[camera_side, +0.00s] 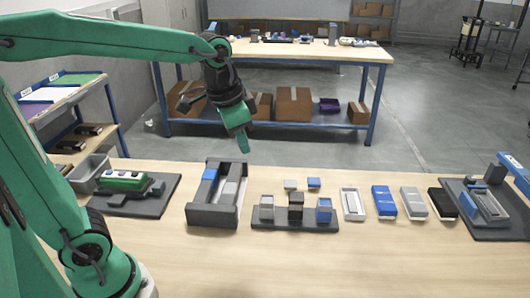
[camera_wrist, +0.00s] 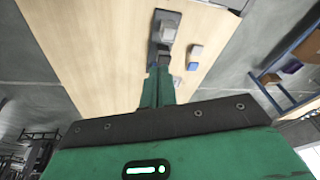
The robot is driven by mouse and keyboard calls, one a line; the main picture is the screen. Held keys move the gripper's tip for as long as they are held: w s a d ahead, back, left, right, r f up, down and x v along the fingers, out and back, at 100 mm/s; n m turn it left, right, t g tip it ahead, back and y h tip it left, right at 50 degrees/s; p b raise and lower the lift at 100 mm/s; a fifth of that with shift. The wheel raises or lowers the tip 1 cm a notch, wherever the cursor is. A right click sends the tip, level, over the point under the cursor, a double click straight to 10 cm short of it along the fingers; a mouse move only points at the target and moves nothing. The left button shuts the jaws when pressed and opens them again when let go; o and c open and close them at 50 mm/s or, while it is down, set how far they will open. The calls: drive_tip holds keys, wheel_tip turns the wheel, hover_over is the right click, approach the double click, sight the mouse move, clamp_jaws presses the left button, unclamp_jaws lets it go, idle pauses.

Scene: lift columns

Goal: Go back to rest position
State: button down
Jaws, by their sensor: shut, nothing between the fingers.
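My gripper (camera_side: 243,144) hangs in the air above the back edge of the table (camera_side: 330,262), fingers pointing down. Its green fingers are closed together with nothing between them. In the wrist view the shut fingers (camera_wrist: 157,88) point toward the table top, close to a dark base with a grey block (camera_wrist: 167,29). My green arm reaches in from the left in the side view.
Below stand a dark grey two-slot bin (camera_side: 215,214) and a dark base with small columns (camera_side: 296,224). Several flat boxes (camera_side: 383,202) lie to the right, near a dark fixture (camera_side: 489,206). A green device (camera_side: 124,181) is at the left. The table's front is clear.

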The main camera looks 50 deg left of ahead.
drive_tip(key=s+a+f+n+t, duration=0.1)
drive_tip(key=s+n, duration=0.3)
drive_tip(key=s, duration=0.7)
drive_tip(key=shift+s+a+f+t, duration=0.35)
drive_tip(key=shift+a+t, duration=0.15)
drive_tip(key=shift+t, duration=0.3)
